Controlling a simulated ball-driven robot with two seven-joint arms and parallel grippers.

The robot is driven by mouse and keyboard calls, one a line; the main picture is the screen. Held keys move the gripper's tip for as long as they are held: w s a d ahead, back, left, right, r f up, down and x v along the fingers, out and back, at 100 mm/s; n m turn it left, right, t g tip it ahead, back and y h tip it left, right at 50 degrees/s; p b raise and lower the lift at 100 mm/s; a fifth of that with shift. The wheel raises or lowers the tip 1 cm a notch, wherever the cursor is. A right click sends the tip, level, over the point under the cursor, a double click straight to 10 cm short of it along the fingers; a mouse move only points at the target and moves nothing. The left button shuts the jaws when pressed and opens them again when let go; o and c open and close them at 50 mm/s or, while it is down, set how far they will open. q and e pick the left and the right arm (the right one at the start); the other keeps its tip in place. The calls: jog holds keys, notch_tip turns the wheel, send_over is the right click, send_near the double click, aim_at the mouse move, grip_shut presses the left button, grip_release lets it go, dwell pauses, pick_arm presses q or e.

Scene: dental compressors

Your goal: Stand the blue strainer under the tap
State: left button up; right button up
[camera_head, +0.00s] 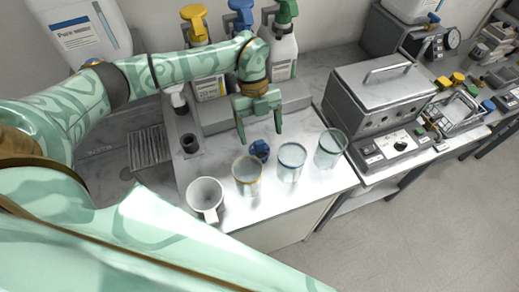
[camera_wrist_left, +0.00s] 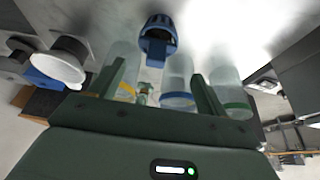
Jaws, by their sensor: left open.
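The blue strainer (camera_head: 260,149) sits on the white counter, behind the glasses. It shows in the left wrist view (camera_wrist_left: 158,38) as a dark blue ribbed piece with a dark opening, beyond my fingers. My left gripper (camera_head: 260,137) is open, pointing down just above and behind the strainer, its fingers apart with nothing between them. In the left wrist view the gripper (camera_wrist_left: 158,70) has the strainer roughly centred ahead of its fingers. I cannot clearly make out the tap; a white fitting (camera_head: 177,97) stands near the sink area at the left. My right gripper is not in view.
A white mug (camera_head: 206,197), a yellow-banded glass (camera_head: 246,174), a blue-banded glass (camera_head: 290,164) and a green-banded glass (camera_head: 331,149) line the front edge. Spray bottles (camera_head: 283,52) stand behind.

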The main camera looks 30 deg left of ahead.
aim_at(259, 141)
pick_arm(q)
jog(key=x, duration=0.6)
jog(key=shift+s+a, duration=0.15)
jog(key=shift+a, duration=0.15)
jog(key=c, duration=1.1)
jog(key=shift+r, duration=0.1)
